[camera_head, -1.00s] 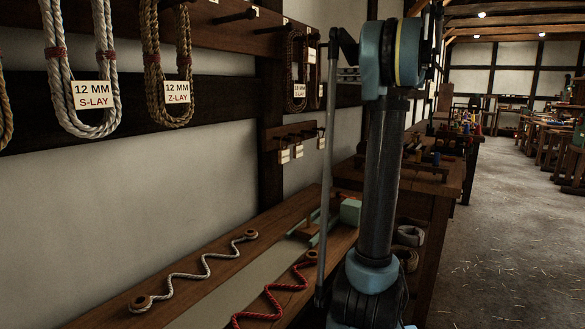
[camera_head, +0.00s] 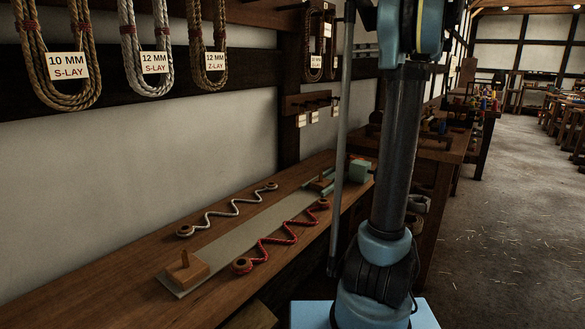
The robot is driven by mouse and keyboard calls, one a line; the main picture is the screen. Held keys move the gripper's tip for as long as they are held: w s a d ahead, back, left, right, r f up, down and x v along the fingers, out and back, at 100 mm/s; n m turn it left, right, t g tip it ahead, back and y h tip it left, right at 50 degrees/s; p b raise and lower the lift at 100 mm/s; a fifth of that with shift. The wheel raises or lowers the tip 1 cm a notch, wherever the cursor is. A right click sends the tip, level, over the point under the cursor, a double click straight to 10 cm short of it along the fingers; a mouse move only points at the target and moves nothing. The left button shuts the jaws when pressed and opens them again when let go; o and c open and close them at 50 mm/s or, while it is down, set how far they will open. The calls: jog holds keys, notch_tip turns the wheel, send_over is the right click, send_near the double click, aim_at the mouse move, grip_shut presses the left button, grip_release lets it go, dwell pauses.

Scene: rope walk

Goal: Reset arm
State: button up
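My arm stands upright at the right of the middle in the head view, with a dark column, blue joints and a thin grey rod beside it. Its upper part runs out of the top of the picture. My gripper is not in view, so its fingers and anything in them cannot be seen.
A wooden bench (camera_head: 75,304) along the left wall bears a white rope (camera_head: 234,211), a red rope (camera_head: 288,233), a grey strip (camera_head: 235,232) and a wooden block with a peg (camera_head: 185,268). Labelled rope coils (camera_head: 147,48) hang above. The floor (camera_head: 505,245) at right is open.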

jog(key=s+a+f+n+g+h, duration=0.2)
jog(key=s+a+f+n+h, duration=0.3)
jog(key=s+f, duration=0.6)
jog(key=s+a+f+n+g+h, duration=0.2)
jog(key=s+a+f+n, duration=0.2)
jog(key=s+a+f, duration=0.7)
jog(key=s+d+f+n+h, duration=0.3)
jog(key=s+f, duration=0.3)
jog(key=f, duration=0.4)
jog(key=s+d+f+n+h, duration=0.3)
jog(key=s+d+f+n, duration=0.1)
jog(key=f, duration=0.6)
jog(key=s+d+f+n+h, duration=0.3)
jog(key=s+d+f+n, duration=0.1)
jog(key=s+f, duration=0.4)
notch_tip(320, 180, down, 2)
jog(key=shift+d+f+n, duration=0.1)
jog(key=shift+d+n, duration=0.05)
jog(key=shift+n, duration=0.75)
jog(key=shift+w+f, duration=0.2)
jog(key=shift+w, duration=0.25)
